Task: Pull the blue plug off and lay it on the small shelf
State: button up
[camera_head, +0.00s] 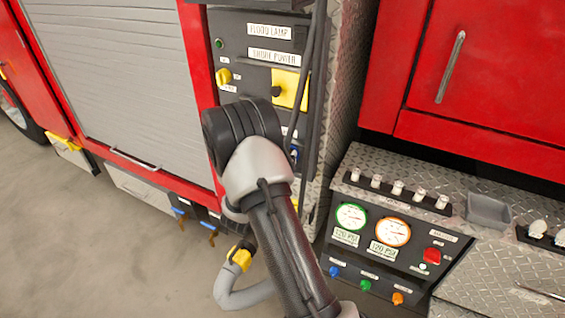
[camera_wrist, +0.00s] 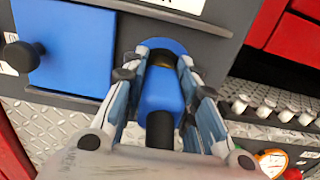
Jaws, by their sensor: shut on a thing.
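The blue plug (camera_wrist: 160,92) is in the middle of the wrist view, with a black cable end toward the camera. Its dark nose meets a round blue socket (camera_wrist: 172,45) on the dark panel; how deep it sits is not clear. My gripper (camera_wrist: 158,78) has one finger on each side of the plug and is shut on it. In the head view my arm hides the gripper; only a bit of blue (camera_head: 294,154) shows beside my arm. A small grey tray-like shelf (camera_head: 488,211) sits on the diamond-plate ledge at right.
A blue flap (camera_wrist: 70,45) with a black knob is left of the socket. A yellow flap (camera_head: 290,88) is higher on the panel. Black cables (camera_head: 316,110) hang down the panel's right side. A gauge panel (camera_head: 350,244) with switches above is at lower right.

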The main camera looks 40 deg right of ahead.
grip_shut()
jog(key=shift+a, duration=0.15)
jog(key=shift+v, duration=2.85)
